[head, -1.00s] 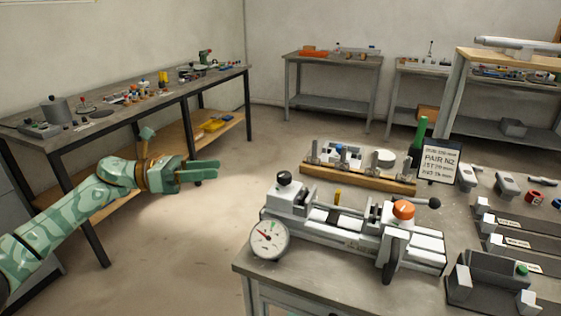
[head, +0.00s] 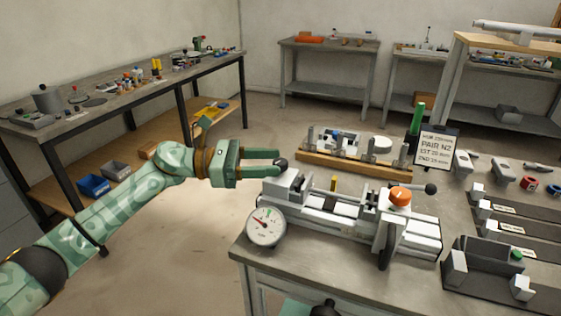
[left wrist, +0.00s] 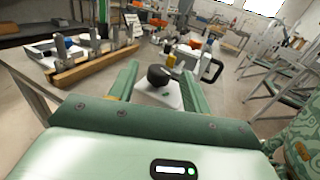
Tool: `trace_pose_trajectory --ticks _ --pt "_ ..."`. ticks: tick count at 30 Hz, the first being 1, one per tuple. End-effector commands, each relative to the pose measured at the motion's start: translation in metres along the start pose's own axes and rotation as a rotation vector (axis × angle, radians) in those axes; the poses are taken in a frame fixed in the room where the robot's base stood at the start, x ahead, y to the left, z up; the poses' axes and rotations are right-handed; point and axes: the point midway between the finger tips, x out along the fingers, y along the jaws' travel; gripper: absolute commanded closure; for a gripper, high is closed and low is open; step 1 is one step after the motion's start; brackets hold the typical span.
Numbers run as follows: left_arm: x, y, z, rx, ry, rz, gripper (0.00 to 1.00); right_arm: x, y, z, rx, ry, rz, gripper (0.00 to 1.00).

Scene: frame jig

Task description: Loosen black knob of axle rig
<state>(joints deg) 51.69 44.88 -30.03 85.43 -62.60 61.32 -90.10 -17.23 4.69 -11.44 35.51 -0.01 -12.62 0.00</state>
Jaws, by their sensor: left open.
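The axle rig (head: 350,215) is a long white and grey fixture on the near bench, with a round dial gauge (head: 265,226) at its left end. Its black knob (head: 282,167) tops the left block. An orange knob (head: 400,196) sits on the right block. My left gripper (head: 278,162) is open at the black knob, which partly hides behind its fingers. In the left wrist view the black knob (left wrist: 158,75) shows between the two spread fingers, with gaps at both sides. My right gripper is not in view.
Behind the rig stand a wooden rack (head: 350,164) and a sign (head: 435,148). Dark trays and fixtures (head: 490,272) fill the bench's right side. A long workbench (head: 120,95) runs along the left wall. Open floor lies between it and the near bench.

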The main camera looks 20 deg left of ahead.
Motion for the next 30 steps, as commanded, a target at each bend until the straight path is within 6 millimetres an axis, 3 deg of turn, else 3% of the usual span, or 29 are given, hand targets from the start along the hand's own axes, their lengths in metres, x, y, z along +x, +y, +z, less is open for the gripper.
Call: trace_pose_trajectory --ticks 6,16,17,21,30 --pt "0.027 0.000 0.000 -0.001 0.000 0.000 0.52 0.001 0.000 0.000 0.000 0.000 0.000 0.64" --pt "0.031 0.000 0.000 -0.001 0.000 0.001 0.52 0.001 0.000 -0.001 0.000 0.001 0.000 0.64" --pt "0.031 0.000 0.000 -0.001 0.000 0.001 0.57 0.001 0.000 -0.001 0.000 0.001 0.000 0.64" --pt "0.031 0.000 0.000 -0.001 0.000 0.001 0.95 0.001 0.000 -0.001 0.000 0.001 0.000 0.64" --pt "0.030 0.000 0.002 0.000 0.000 0.023 0.94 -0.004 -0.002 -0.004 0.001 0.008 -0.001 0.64"
